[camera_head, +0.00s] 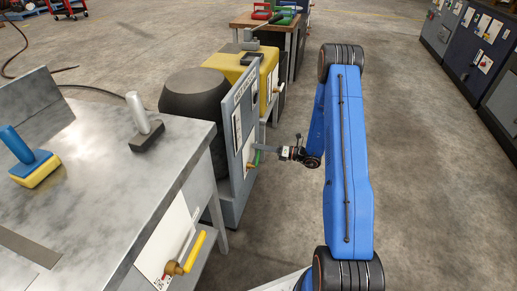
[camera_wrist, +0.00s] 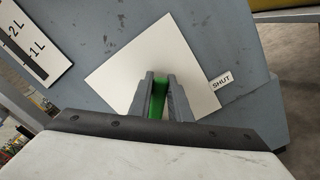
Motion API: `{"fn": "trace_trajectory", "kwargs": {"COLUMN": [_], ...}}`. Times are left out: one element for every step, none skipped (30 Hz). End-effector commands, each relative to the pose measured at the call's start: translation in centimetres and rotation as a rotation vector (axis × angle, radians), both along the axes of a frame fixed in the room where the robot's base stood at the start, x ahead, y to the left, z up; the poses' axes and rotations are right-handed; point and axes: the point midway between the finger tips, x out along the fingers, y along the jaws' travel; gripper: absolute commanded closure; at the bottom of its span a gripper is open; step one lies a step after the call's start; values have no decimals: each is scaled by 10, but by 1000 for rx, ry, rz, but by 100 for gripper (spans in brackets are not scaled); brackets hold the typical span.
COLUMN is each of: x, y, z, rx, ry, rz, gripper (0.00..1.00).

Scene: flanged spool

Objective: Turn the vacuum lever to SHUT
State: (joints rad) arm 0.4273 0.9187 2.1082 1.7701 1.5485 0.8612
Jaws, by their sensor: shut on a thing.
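A green lever (camera_head: 257,158) sits on a white plate (camera_wrist: 120,75) on the side of a grey upright panel (camera_head: 240,120). In the wrist view the green lever (camera_wrist: 158,100) lies between the two fingers of my gripper (camera_wrist: 159,98), which is shut on it. The lever's pivot end is hidden there by the fingers. A small label reading SHUT (camera_wrist: 222,80) is just right of the white plate's edge, apart from the fingers. In the head view my gripper (camera_head: 268,151) reaches the panel from the right.
A yellow lever with a brass pivot (camera_head: 193,252) is on the nearer metal bench (camera_head: 130,190). Brushes stand on that bench. A dark drum (camera_head: 195,100) and a yellow machine (camera_head: 232,62) are behind the panel. Open floor lies right of my arm; cabinets (camera_head: 470,45) stand far right.

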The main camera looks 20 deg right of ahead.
Motion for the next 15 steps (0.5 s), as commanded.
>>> {"fn": "trace_trajectory", "kwargs": {"x": [3, 5, 6, 8, 9, 11, 12, 14, 15, 16, 17, 19, 19, 20, 21], "y": [-3, -4, -6, -7, -8, -9, -10, -11, -12, -13, -14, -15, -15, -16, -17], "z": [-4, -6, -9, -11, -13, -16, -19, -21, -24, -27, -30, -33, -35, -37, -41], "rx": [25, 42, 65, 81, 98, 120, 136, 153, 176, 192, 209, 231, 247, 263, 284], "ry": [35, 58, 89, 112, 135, 166, 189, 212, 243, 266, 289, 319, 341, 364, 392], "rz": [-1, -1, -1, -1, -1, -1, -2, -2, -2, -2, -2, -2, -2, -2, -2], "gripper": [100, 100, 100, 100, 100, 100, 100, 100, 100, 100, 100, 100, 100, 100, 100]}}
